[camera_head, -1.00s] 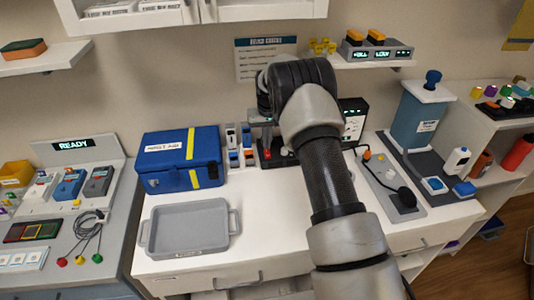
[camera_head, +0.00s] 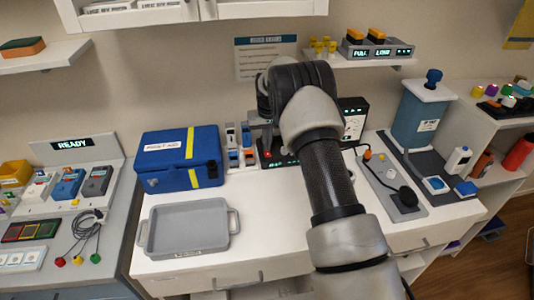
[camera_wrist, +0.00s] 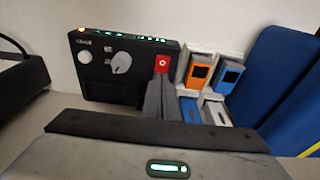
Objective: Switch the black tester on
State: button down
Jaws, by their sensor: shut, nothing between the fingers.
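The black tester (camera_wrist: 105,90) is a flat black box in the wrist view, with a white button, a grey knob (camera_wrist: 121,62) and a red switch (camera_wrist: 162,64) with a white mark. Its display strip (camera_wrist: 125,37) shows lit green and orange marks. In the head view my arm covers much of the tester (camera_head: 265,163); its red switch and a green-lit display show beside the arm. My gripper (camera_wrist: 160,83) is shut and empty, its fingertips right at the red switch; I cannot tell whether they touch it.
Small orange and blue devices (camera_wrist: 198,72) stand close beside the tester. A blue case (camera_head: 180,158) is beyond them. A grey tray (camera_head: 188,228) lies on the white counter in front. Another black unit (camera_head: 353,118) with a white dial stands right of my arm.

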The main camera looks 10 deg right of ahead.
jog(key=shift+s+f, duration=0.1)
notch_tip(320, 180, up, 7)
jog(key=p, duration=0.3)
dwell(0.4)
dwell(0.5)
